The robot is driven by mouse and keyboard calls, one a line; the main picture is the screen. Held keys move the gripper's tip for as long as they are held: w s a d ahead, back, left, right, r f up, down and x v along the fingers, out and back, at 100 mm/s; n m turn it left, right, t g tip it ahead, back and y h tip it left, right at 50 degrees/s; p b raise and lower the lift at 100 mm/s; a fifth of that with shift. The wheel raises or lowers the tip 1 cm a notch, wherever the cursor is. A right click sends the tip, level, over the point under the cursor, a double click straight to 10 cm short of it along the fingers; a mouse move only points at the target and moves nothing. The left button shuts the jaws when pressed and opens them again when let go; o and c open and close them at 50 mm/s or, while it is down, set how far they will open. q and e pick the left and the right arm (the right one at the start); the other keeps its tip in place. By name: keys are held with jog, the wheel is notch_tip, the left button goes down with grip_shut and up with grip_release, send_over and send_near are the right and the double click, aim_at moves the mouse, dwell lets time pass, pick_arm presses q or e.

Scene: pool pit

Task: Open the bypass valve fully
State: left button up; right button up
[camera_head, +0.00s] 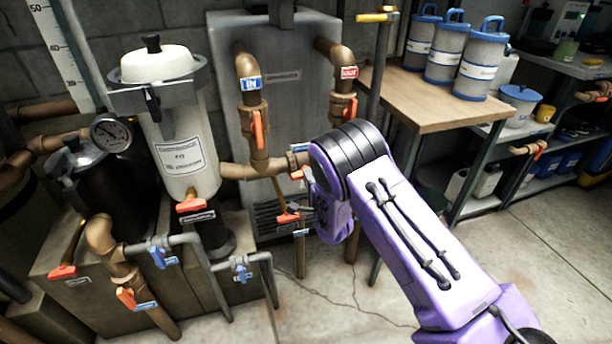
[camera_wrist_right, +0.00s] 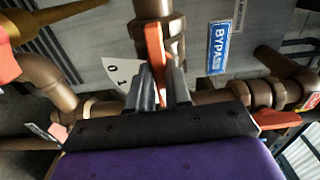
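The bypass valve's orange handle (camera_wrist_right: 155,45) stands on a brown pipe in the right wrist view, beside the blue BYPASS label (camera_wrist_right: 219,47). A white plate marked 0 and 1 (camera_wrist_right: 116,72) is behind it. My right gripper (camera_wrist_right: 163,82) has its two grey fingers on either side of the handle, and the handle fills the gap between them. In the head view my purple right wrist covers most of this valve; a little orange (camera_head: 297,175) shows at its left. My left gripper is not in view.
Other orange handles stand close by, on the IN pipe (camera_head: 258,130) and the pipe marked in red (camera_head: 351,112). A white filter housing (camera_head: 180,130) and a pressure gauge (camera_head: 111,132) are at left. A wooden bench (camera_head: 440,100) holds several canisters. Floor at right is clear.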

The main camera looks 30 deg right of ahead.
jog(key=o, duration=0.4)
jog(key=p+v, duration=0.2)
jog(key=v, duration=0.5)
jog(key=shift+p, duration=0.3)
